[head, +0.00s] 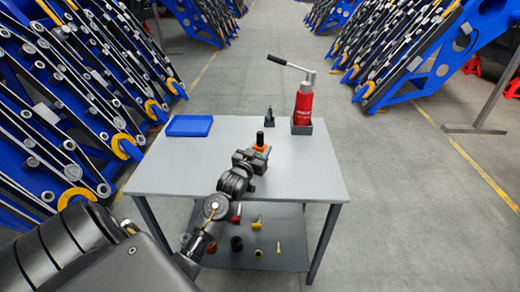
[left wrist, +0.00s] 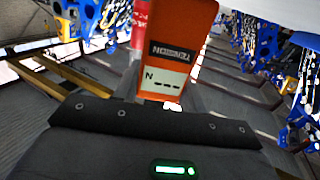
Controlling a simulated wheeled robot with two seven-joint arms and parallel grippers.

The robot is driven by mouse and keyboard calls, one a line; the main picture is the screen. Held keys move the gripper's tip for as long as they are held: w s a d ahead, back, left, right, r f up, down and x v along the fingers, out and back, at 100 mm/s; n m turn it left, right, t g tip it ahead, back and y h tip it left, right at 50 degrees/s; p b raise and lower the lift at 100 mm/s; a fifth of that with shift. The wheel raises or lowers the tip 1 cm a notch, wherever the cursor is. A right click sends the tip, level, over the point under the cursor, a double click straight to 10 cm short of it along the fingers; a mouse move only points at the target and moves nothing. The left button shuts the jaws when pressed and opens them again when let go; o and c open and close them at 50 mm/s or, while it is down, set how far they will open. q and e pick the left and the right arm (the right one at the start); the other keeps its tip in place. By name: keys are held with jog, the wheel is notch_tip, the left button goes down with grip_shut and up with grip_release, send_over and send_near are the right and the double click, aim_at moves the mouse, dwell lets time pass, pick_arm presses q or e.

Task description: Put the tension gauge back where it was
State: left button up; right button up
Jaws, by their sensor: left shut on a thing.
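The tension gauge (head: 261,148) is orange with a black upper part. My left gripper (head: 252,158) is shut on it over the middle of the grey table (head: 200,160). I cannot tell from the head view whether the gauge touches the tabletop. In the left wrist view the gauge (left wrist: 183,28) stands out beyond the dark gripper edge, with a dark label and a pale display showing dashes; its lower end is hidden. My right gripper is in neither view.
A blue tray (head: 190,126) lies at the table's back left. A small dark holder (head: 269,118) stands at the back middle. A red jack (head: 303,105) stands in a grey base at the back right. Several small parts lie on the lower shelf (head: 285,225). The table's right side is clear.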

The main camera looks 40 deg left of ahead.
pick_arm(q)
jog(key=shift+f, duration=0.5)
jog(key=o, duration=1.3)
jog(key=shift+d+f, duration=0.1)
jog(key=shift+f, duration=0.05)
jog(key=shift+r, duration=0.45)
jog(key=v, duration=1.2)
jog(key=shift+r+b, duration=0.25)
jog(key=shift+b, duration=0.2)
